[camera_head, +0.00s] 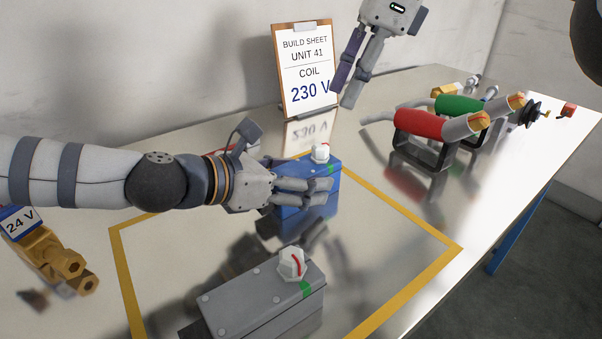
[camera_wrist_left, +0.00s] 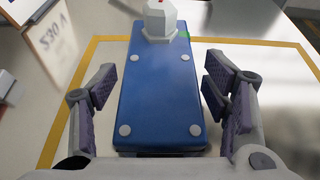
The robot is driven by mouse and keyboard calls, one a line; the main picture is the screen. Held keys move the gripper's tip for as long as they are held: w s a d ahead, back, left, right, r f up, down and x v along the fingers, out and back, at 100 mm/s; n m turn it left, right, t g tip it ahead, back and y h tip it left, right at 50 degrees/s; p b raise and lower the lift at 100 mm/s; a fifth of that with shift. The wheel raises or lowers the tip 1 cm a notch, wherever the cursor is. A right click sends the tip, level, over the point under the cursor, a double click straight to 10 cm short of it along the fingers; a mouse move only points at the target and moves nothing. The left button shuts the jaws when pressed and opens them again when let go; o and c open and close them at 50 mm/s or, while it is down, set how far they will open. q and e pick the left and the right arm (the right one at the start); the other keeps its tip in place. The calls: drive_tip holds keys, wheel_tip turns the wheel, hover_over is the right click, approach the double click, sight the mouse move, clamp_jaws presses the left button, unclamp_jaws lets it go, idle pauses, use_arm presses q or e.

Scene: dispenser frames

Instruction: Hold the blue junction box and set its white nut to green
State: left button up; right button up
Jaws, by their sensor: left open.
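The blue junction box (camera_head: 322,180) lies on the table inside a yellow outline. Its white nut (camera_head: 320,153) sits on the far end of its top, and a green mark (camera_head: 331,168) is beside the nut. In the left wrist view the box (camera_wrist_left: 160,90) lies between the fingers of my left gripper (camera_wrist_left: 160,95), with gaps on both sides. The nut (camera_wrist_left: 160,22) shows a small red mark at the top edge. My left gripper (camera_head: 303,191) is open around the box. My right gripper (camera_head: 347,90) hangs above and behind it, empty; its opening is unclear.
A grey box (camera_head: 255,300) with a white nut lies in front. A build sheet (camera_head: 304,70) reading 230 V stands behind. Red (camera_head: 419,123) and green (camera_head: 458,105) handled tools rest on stands at right. Brass fittings (camera_head: 55,262) with a 24 V tag lie at left.

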use_arm(q)
drive_tip(key=shift+w+d, duration=0.1)
drive_tip(key=shift+d, duration=0.05)
drive_tip(key=c, duration=1.4)
